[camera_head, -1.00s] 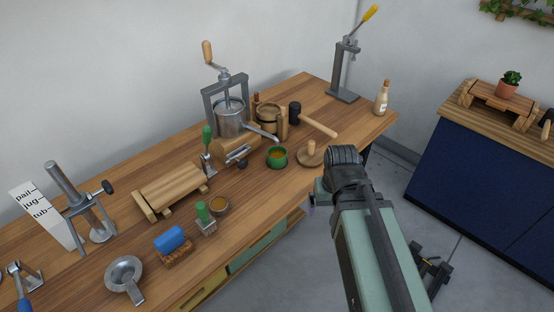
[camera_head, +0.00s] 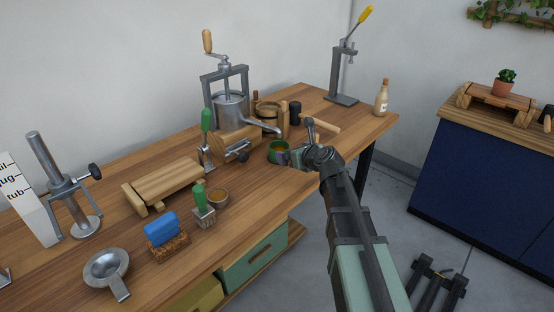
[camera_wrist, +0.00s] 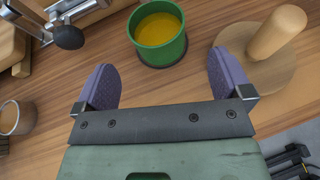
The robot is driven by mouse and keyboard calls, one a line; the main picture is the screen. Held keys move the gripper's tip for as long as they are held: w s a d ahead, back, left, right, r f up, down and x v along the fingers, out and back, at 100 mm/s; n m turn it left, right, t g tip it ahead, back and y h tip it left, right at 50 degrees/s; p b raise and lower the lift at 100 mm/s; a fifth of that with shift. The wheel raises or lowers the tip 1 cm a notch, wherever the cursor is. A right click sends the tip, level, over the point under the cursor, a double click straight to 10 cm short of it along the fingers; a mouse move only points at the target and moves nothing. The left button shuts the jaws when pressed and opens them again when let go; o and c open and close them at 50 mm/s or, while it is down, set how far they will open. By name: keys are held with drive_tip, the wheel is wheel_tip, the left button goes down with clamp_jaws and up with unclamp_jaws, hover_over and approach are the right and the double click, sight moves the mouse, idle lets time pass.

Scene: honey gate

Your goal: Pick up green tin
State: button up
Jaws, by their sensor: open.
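The green tin (camera_head: 278,146) stands upright on the wooden bench below the press spout. In the wrist view the green tin (camera_wrist: 159,49) is an open round cup with amber liquid inside, at the top centre. My gripper (camera_wrist: 164,76) is open, its two purple fingers spread wide. The tin is just ahead of the fingertips, roughly centred between them, and not held. In the head view my gripper (camera_head: 288,157) is at the tin's right side and covers part of it.
A wooden disc with an upright handle (camera_wrist: 267,66) stands close to the right finger. A black knob (camera_wrist: 68,38) on a metal lever is to the tin's left.

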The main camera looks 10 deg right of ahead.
drive_tip(key=x, duration=0.3)
drive_tip(key=shift+w+f+b, duration=0.1)
drive_tip(key=shift+w+b, duration=0.05)
drive_tip(key=shift+b, duration=0.2)
drive_tip(key=b+x, duration=0.2)
drive_tip(key=x, duration=0.3)
drive_tip(key=shift+a+f, duration=0.2)
drive_tip(key=shift+a, duration=0.05)
drive_tip(key=shift+r, duration=0.1)
drive_tip(key=shift+c, duration=0.3)
drive_tip(key=c, duration=1)
